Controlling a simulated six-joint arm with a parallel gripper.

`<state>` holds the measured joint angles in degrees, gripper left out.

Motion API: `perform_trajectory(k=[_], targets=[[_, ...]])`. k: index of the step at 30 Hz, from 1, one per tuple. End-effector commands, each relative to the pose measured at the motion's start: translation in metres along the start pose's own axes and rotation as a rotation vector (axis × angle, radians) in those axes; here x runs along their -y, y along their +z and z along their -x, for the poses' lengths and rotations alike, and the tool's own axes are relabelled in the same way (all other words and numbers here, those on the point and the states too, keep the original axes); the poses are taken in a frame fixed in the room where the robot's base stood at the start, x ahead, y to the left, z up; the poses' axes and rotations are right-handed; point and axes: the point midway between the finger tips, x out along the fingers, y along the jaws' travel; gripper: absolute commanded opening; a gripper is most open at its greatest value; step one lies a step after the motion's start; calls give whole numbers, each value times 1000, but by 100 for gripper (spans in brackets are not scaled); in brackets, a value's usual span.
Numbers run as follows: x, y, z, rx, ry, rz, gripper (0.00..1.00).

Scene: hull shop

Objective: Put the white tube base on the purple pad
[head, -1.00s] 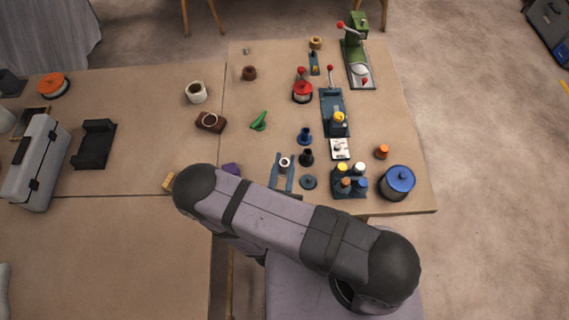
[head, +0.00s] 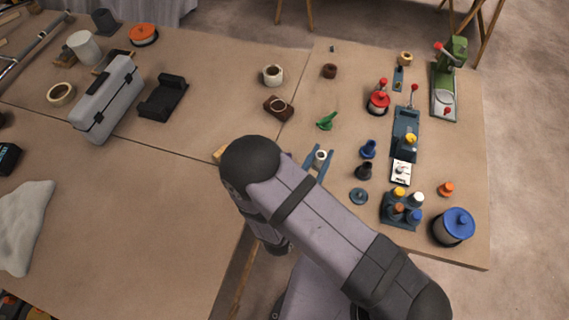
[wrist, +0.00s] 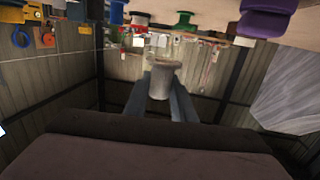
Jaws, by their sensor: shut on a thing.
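The white tube base (head: 320,157) is held between the two blue-grey fingers of my gripper (head: 318,161), which stick out from under my arm in the head view. In the wrist view the pale tube base (wrist: 162,80) stands between the fingers, its wider flange toward the top of the picture. A purple thing (wrist: 264,20) shows at the top right of the wrist view, apart from the tube base; I cannot tell whether it is the purple pad. In the head view my arm hides most of that area.
A black tube base (head: 364,170), a blue one (head: 368,149) and a flat blue disc (head: 358,196) stand right of my gripper. A green piece (head: 327,121) and a brown block (head: 278,106) lie beyond it. A bottle rack (head: 401,222) stands further right.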

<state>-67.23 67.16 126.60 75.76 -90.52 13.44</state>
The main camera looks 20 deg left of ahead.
Motion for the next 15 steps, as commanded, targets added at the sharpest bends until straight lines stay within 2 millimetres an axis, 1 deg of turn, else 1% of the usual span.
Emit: perform_trajectory(k=[1,2,9,15], targets=[[13,3,-1,-3,-8,-10,0],[19,0,-1,-3,-12,-10,0],[64,-31,0,-3,-50,-8,0],[87,-57,2,-1,-76,-1,0]])
